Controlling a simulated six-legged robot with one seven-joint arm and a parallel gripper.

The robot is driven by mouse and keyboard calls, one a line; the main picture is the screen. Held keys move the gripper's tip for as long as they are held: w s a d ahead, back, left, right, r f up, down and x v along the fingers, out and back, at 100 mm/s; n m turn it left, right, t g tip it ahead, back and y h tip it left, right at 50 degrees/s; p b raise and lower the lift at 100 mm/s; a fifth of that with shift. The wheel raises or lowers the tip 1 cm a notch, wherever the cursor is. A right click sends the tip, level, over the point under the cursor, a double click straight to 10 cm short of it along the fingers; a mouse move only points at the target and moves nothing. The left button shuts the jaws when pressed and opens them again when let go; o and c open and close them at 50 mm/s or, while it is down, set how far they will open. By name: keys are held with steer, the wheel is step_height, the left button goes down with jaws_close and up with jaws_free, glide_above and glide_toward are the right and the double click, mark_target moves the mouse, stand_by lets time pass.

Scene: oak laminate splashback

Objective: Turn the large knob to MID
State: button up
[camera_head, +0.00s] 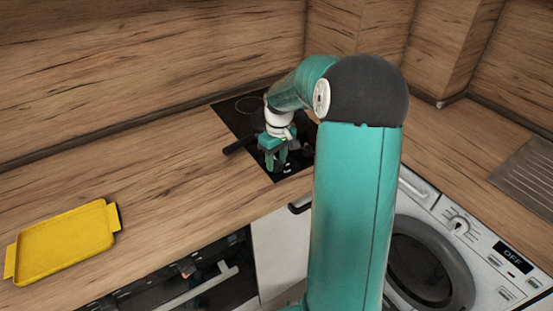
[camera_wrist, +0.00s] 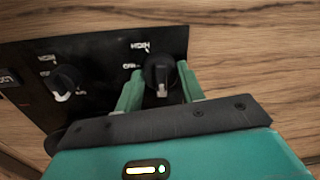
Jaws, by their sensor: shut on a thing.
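In the wrist view a black panel (camera_wrist: 105,55) carries two dark round knobs. My gripper (camera_wrist: 160,88) is shut on the right knob (camera_wrist: 160,68), with one green finger on each side of it. A pale pointer mark on this knob points toward the bottom of the picture. Blurred labels that look like HIGH and OFF sit at its upper left; no MID label is readable. The left knob (camera_wrist: 66,80) stands apart from my fingers. I cannot tell which knob is larger. In the head view my gripper (camera_head: 275,163) points down over the black hob (camera_head: 232,117), hiding the held knob.
A dark handle (camera_head: 239,146) sticks out left over the hob edge. A yellow tray (camera_head: 65,243) lies on the wooden counter (camera_head: 160,165), which is otherwise clear on the left. A washing machine (camera_head: 460,240) showing OFF is at right. Wooden walls (camera_head: 150,60) close the back.

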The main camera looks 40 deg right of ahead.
steer(key=shift+m, duration=0.3)
steer(key=m, duration=1.4)
steer(key=shift+a+t, duration=0.1)
steer(key=shift+t, duration=0.2)
steer(key=m, duration=0.4)
steer(key=shift+m+h, duration=0.3)
steer(key=shift+m, duration=0.1)
steer(key=o, duration=1)
steer(key=shift+s, duration=0.1)
steer(key=shift+c, duration=0.2)
